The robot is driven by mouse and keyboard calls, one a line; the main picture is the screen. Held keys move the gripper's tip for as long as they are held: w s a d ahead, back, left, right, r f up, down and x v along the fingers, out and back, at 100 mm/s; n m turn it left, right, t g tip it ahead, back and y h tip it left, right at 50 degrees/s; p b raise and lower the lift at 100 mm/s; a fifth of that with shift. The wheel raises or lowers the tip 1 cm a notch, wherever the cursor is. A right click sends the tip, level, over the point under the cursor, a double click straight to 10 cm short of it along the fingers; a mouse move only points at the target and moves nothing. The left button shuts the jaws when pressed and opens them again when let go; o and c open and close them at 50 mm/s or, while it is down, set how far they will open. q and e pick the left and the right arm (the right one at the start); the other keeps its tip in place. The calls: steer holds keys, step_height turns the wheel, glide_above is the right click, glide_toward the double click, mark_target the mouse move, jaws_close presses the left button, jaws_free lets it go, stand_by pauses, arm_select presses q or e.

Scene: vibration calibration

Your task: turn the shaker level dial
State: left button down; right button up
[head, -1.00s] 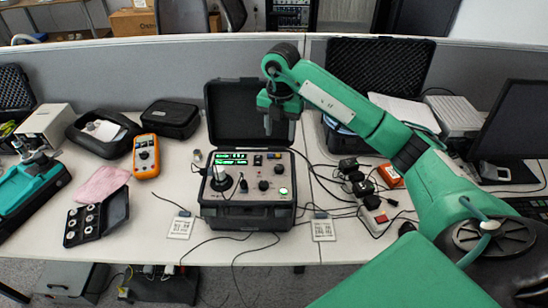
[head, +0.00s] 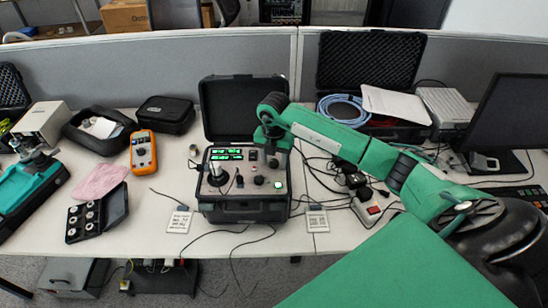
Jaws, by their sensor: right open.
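The shaker unit (head: 243,210) is an open black case on the table, with its lid raised behind. One small knob (head: 259,180) shows low on the panel, another (head: 273,164) higher up. I cannot tell which is the level dial. My right gripper (head: 271,145) is open and points down over the panel's upper right part. It hides some of the panel there, and contact cannot be told. My left gripper is not in view.
An orange multimeter (head: 143,152), a pink cloth (head: 101,180) and a small black case of parts (head: 85,217) lie to the left. Cables and a power strip (head: 372,209) lie to the right.

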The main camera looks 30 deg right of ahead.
steer(key=shift+c, duration=1)
steer(key=c, duration=0.8)
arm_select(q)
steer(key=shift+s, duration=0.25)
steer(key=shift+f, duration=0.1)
